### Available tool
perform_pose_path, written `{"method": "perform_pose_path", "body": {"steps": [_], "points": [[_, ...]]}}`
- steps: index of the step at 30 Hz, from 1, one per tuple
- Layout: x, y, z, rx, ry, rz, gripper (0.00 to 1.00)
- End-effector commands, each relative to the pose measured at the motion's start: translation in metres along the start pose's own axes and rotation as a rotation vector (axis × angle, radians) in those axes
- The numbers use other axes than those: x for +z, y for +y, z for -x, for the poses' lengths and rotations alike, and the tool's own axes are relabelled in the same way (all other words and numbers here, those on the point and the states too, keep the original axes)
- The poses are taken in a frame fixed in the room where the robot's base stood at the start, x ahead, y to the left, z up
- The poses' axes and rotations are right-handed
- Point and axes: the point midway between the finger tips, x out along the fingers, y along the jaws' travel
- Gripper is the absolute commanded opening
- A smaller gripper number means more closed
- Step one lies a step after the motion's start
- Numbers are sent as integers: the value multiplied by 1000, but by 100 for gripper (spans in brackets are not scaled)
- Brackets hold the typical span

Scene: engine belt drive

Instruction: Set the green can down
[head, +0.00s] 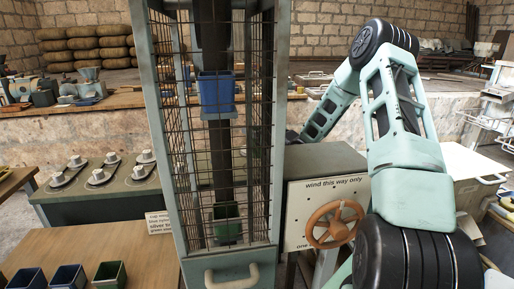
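A green square bucket (227,224) hangs low inside the tall mesh cage (160,120), seen through the wire. Another green open-topped container (110,275) stands on the wooden table at the bottom left. I cannot tell which of them is the green can. My arm rises at the right, bends at the top, and its far end goes down behind the cage and the grey box. My gripper is hidden there, so whether it holds anything does not show.
A blue bucket (217,95) hangs higher in the cage. A grey box (326,163) with an orange handwheel (332,225) reads "wind this way only". Blue (68,277) and dark (27,279) containers stand left of the green one. A bench (95,195) carries several silver knobs.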

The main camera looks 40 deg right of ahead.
Motion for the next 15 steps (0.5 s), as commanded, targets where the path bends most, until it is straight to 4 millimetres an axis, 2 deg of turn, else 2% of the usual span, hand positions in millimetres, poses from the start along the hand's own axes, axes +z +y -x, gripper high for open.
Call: {"method": "perform_pose_path", "body": {"steps": [15], "points": [[48, 2, 0, 0, 2, 1, 0]]}}
